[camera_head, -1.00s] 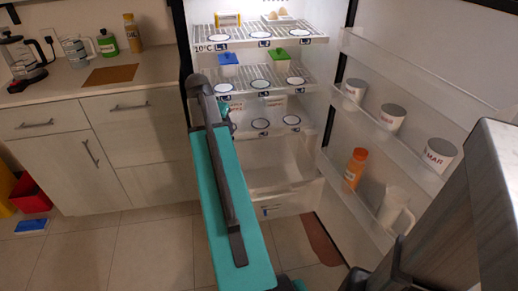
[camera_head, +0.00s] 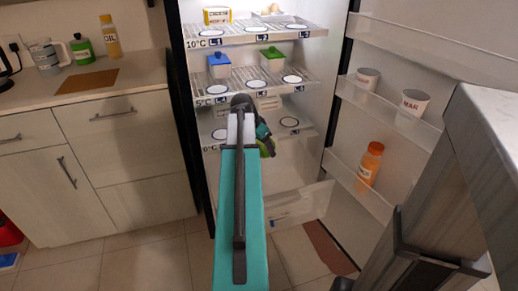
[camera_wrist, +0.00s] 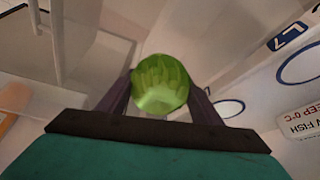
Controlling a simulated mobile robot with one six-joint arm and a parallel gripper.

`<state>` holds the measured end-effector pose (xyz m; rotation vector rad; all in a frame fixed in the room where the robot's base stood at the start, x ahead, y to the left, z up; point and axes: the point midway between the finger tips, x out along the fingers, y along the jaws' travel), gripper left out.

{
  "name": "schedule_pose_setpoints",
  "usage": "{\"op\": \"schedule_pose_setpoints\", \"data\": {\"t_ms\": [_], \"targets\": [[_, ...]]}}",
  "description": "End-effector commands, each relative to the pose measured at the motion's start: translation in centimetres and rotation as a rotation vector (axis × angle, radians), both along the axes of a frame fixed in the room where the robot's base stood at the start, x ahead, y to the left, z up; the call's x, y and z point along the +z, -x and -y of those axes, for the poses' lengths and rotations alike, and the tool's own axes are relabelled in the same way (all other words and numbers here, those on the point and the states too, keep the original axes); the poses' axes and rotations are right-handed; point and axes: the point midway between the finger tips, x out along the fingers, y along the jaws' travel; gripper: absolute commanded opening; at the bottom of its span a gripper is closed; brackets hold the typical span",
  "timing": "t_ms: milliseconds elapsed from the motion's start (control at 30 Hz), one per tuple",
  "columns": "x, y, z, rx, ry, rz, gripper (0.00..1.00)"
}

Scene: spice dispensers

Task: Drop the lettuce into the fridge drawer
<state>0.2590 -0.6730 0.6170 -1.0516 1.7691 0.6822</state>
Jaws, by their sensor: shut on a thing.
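The lettuce is a round green ball (camera_wrist: 160,84), seen between the two dark fingers of my gripper (camera_wrist: 160,100) in the wrist view. My gripper is shut on it. In the head view my teal arm reaches into the open fridge, and a bit of green lettuce (camera_head: 266,147) shows at its end, in front of the lower shelves. The fridge drawer (camera_head: 300,203) is at the bottom of the fridge and appears pulled out, with its translucent front below and right of my gripper. My arm hides part of the drawer's left side.
The fridge door (camera_head: 400,150) stands open on the right, with cups and an orange bottle (camera_head: 371,163) on its racks. Wire shelves (camera_head: 258,84) with marked circles and lidded boxes are above. A counter (camera_head: 130,78) stands left.

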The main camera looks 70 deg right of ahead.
Motion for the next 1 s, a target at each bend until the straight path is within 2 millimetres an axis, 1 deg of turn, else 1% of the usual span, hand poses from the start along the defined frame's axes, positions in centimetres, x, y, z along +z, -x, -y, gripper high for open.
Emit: {"op": "schedule_pose_setpoints", "data": {"t_ms": [267,467,667,1000], "targets": [[0.1,-0.1,0.0,0.002,0.001,0.000,0.32],[-0.5,-0.1,0.0,0.003,0.001,-0.001,0.32],[-2.0,-0.1,0.0,0.003,0.001,-0.001,0.32],[-4.9,-0.2,0.0,0.004,0.001,0.000,0.32]]}}
